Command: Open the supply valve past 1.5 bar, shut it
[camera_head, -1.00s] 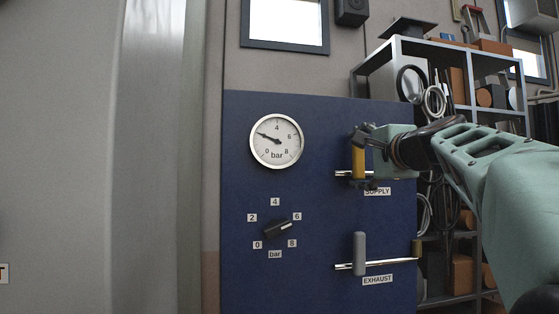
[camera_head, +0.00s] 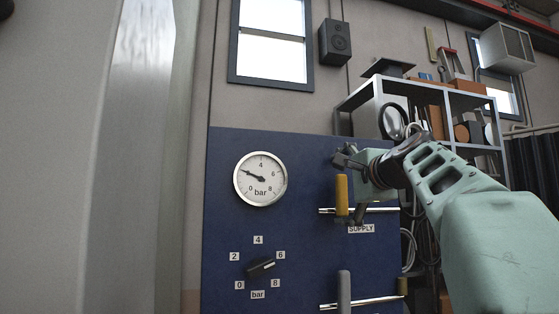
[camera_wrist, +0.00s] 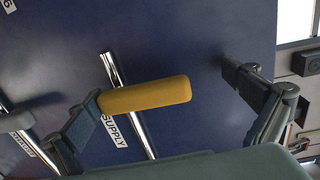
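The yellow supply valve handle (camera_head: 341,195) stands upright across its horizontal chrome pipe (camera_head: 385,210), above the SUPPLY label (camera_head: 361,229). My gripper (camera_head: 352,185) is at the handle, open. In the wrist view, my gripper (camera_wrist: 163,93) has its fingers wide apart, with the yellow handle (camera_wrist: 145,95) between them. The left finger is close to the handle's pipe end; I cannot tell if they touch. The right finger is clear of the free end. The pressure gauge (camera_head: 260,179) has its needle pointing upper left, near 2 bar.
A grey exhaust handle (camera_head: 344,290) stands upright across its pipe lower on the blue panel (camera_head: 300,215). A black selector knob (camera_head: 261,267) points near 6. A shelf (camera_head: 470,100) with tools stands behind my arm, at right. The panel's left half has free room in front.

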